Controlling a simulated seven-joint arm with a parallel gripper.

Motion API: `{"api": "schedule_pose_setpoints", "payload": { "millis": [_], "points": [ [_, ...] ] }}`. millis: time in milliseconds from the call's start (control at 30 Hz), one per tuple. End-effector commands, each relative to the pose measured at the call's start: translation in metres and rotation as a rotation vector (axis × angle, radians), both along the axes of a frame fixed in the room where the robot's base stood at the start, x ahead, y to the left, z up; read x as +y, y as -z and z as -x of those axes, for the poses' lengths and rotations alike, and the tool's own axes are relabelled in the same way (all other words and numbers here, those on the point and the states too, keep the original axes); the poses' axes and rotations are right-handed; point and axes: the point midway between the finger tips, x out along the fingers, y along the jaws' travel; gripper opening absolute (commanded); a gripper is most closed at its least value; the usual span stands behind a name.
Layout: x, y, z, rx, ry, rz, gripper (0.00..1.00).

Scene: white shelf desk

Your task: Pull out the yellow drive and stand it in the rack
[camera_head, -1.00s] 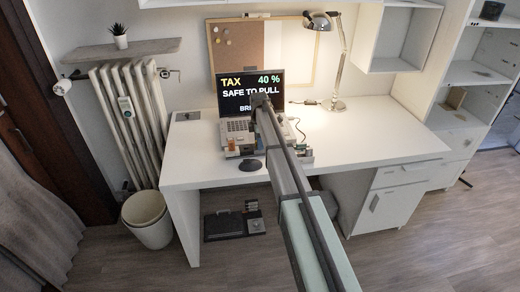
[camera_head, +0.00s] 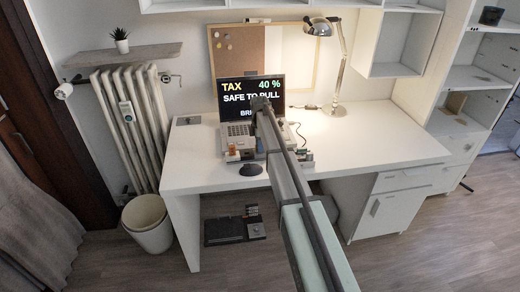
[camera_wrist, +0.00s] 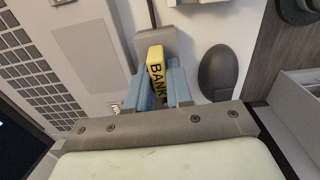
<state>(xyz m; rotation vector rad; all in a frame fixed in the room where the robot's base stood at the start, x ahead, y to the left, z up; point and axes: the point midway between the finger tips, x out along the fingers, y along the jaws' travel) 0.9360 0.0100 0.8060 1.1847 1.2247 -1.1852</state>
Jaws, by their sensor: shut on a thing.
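In the wrist view, a yellow drive (camera_wrist: 155,68) marked "BANK" stands between the two blue fingers of my gripper (camera_wrist: 155,90), which is shut on it. The drive's far end meets a grey block (camera_wrist: 155,43) with a dark cable running from it; I cannot tell whether it is plugged in. The laptop (camera_wrist: 48,70) lies beside it to the left. In the head view, the laptop screen (camera_head: 236,101) reads "TAX 40 %" and "SAFE TO PULL"; my arm hides part of it and the drive. I cannot make out the rack for certain.
A dark mouse (camera_wrist: 218,72) lies right of my gripper in the wrist view. The white desk (camera_head: 375,150) is clear on its right side. A lamp (camera_head: 340,65) stands behind. An orange item (camera_head: 232,151) sits at the laptop's front left.

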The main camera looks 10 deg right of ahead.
Motion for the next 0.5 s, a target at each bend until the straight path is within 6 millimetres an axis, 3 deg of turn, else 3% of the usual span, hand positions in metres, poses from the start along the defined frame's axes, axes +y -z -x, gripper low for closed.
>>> {"api": "schedule_pose_setpoints", "payload": {
  "millis": [500],
  "points": [
    [0.000, -0.080, -0.001, -0.002, 0.000, 0.000, 0.00]
  ]
}}
